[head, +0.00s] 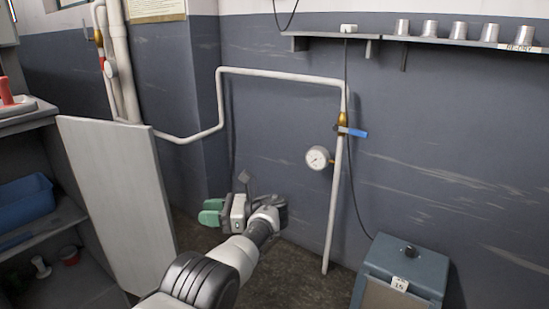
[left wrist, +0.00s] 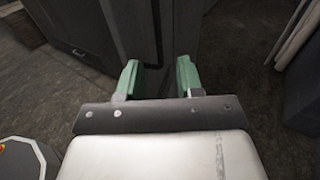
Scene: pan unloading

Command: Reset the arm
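My left arm reaches from the bottom of the head view toward the wall. My left gripper (head: 210,212) has green fingertips and is held over the dark floor, right of the open grey cabinet door (head: 118,190). In the left wrist view the two green fingers of the left gripper (left wrist: 158,78) stand apart with nothing between them. Dark cabinet-like panels and floor lie beyond them. My right gripper is in neither view.
An open cabinet holds a blue bin (head: 24,198). White pipes (head: 280,74) with a pressure gauge (head: 318,158) and blue valve handle (head: 357,132) run along the wall. A shelf with metal cups (head: 459,29) hangs upper right. A blue-grey box (head: 405,262) stands lower right.

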